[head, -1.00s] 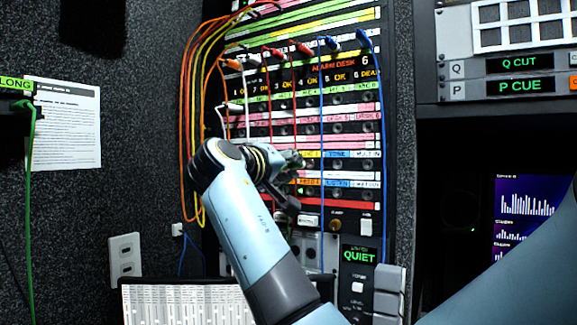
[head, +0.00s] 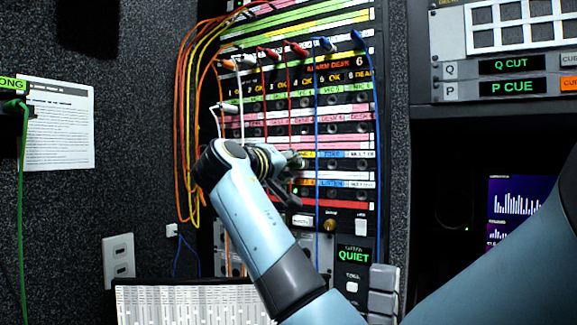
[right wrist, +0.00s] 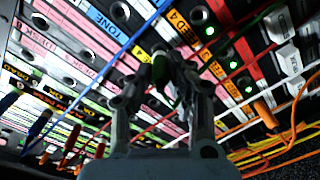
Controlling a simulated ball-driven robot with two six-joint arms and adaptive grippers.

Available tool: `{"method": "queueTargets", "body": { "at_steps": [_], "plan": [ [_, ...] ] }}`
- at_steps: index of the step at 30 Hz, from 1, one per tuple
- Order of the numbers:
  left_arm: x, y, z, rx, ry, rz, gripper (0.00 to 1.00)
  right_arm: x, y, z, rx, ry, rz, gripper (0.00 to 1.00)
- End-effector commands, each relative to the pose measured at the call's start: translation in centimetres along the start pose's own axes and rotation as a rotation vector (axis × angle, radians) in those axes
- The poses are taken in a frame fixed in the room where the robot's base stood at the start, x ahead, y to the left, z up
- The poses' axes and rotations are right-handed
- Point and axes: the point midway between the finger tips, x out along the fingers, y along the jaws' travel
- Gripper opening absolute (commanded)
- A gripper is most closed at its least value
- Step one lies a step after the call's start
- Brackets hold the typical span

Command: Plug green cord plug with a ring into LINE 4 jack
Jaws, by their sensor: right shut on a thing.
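My right gripper (head: 293,165) is at the lower part of the patch panel (head: 345,190), beside a yellow label left of the blue TONE label. In the right wrist view its fingers (right wrist: 165,72) are shut on a green plug (right wrist: 160,78), which is mostly hidden between them. A dark green cord (right wrist: 245,32) runs from there to the upper right. Close by is a yellow-orange label (right wrist: 158,52) next to TONE; the gripper partly covers it and the jack under it, so I cannot read it fully. Whether the plug tip touches a jack is hidden. My left gripper is not in view.
Blue (head: 317,190), red, white, orange and yellow (head: 187,120) cords hang across and beside the panel, some close to my right gripper. A green cord (head: 24,200) hangs at the far left.

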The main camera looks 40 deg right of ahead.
Motion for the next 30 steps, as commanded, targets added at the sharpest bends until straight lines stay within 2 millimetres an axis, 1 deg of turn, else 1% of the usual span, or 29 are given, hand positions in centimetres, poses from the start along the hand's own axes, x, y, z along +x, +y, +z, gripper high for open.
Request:
{"method": "queueTargets", "body": {
  "at_steps": [11,12,17,26,28,30],
  "plan": [
    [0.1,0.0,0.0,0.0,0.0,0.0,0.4,0.9,0.1,-0.1,0.001,0.001,0.002,0.0],
    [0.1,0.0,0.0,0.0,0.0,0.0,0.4,0.9,0.1,-0.1,0.001,0.001,0.002,0.22],
    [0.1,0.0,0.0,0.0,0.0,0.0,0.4,0.9,0.1,0.0,0.001,0.001,0.001,0.42],
    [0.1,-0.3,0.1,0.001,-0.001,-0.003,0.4,0.7,0.0,0.0,0.0,0.001,-0.001,0.44],
    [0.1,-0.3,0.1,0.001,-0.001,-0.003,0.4,0.1,-0.1,0.0,0.001,0.001,-0.002,0.44],
    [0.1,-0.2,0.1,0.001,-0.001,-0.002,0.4,-1.0,-0.1,0.0,0.0,0.0,-0.004,0.44]
  ]
}}
